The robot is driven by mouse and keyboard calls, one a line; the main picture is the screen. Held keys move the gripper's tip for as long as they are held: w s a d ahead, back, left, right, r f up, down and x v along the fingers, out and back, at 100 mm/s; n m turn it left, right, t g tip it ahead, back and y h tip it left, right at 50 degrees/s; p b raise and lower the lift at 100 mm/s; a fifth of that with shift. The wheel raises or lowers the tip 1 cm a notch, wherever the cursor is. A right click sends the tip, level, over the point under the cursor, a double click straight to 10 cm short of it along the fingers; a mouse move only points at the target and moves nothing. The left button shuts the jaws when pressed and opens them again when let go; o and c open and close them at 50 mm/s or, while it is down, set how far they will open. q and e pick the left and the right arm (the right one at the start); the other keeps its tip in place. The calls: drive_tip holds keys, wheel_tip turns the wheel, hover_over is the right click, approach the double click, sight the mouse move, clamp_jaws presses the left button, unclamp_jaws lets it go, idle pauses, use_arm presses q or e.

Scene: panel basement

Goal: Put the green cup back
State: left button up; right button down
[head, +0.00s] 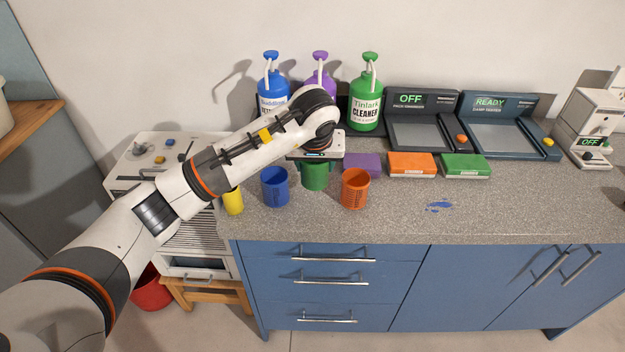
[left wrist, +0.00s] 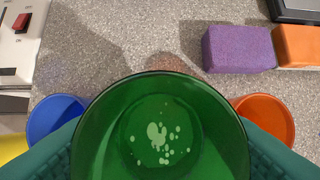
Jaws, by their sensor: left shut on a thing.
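The green cup (head: 314,176) is at the counter's left part, between the blue cup (head: 275,187) and the orange cup (head: 354,189). My left gripper (head: 316,164) is above it, pointing down, and is shut on it. In the left wrist view the green cup (left wrist: 160,135) fills the lower middle, with a dark green finger on either side. Pale spots show on its inside bottom. I cannot tell whether its base touches the counter. My right gripper is not in view.
A yellow cup (head: 233,202) stands left of the blue one. Purple (head: 362,165), orange (head: 411,164) and green (head: 466,166) blocks lie to the right. Cleaner bottles (head: 366,97) stand behind. A blue spill (head: 439,207) marks the otherwise clear front right counter (head: 540,210).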

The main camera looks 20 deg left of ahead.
sight(315, 180)
use_arm(q)
drive_tip(key=shift+f+p, duration=0.3)
drive_tip(key=shift+f, duration=2.5)
drive_tip(key=shift+f, duration=0.15)
drive_tip(key=o, duration=1)
drive_tip(key=shift+o, duration=0.2)
drive_tip(key=shift+r, duration=0.35)
drive_tip(key=b+v, duration=0.1)
drive_tip(key=v, duration=1)
drive_tip(key=shift+s+r, duration=0.15)
drive_tip(key=shift+r, duration=0.1)
